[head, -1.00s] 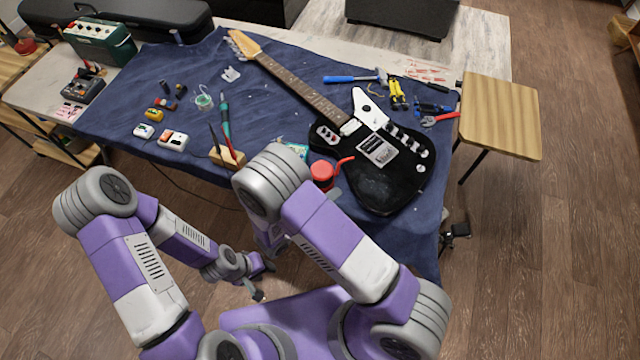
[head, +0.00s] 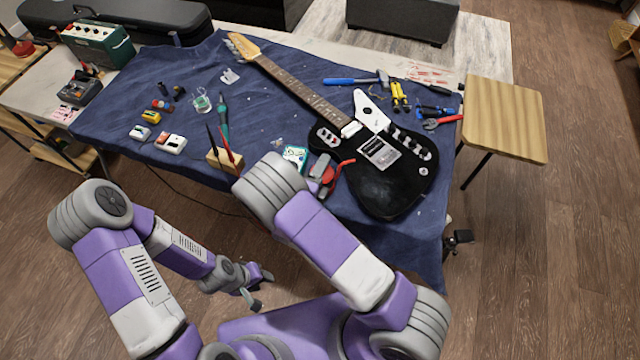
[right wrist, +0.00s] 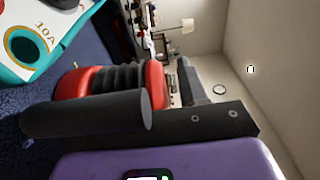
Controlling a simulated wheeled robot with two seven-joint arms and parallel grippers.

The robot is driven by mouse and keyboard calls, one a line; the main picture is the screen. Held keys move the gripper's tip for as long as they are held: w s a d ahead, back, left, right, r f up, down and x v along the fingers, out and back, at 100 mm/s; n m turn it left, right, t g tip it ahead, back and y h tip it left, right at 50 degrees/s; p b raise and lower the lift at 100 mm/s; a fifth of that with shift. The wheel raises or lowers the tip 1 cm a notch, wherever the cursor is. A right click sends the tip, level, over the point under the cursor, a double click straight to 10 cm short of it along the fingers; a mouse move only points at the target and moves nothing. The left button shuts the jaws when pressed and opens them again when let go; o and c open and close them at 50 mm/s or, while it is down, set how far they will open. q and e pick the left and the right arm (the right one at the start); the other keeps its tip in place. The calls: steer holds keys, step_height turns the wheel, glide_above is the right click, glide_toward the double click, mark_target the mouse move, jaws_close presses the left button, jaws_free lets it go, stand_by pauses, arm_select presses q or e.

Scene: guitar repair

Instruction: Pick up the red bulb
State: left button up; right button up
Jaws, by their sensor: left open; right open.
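In the right wrist view the red bulb (right wrist: 155,85) has red ends and a black ribbed middle. My right gripper (head: 321,176) is open, its grey fingers beside the bulb and partly covering it in the head view. In the right wrist view a dark finger lies across the bulb's near side; I cannot tell whether it touches. My left gripper (head: 262,288) is open and empty, low in front of the table.
The black guitar (head: 385,185) lies just right of the bulb. A teal device (head: 295,155) is close on the left, with a wooden tool block (head: 222,160) beyond it. Pliers and a hammer (head: 350,80) lie at the back.

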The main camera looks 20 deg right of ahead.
jaws_close()
stand_by(0.5)
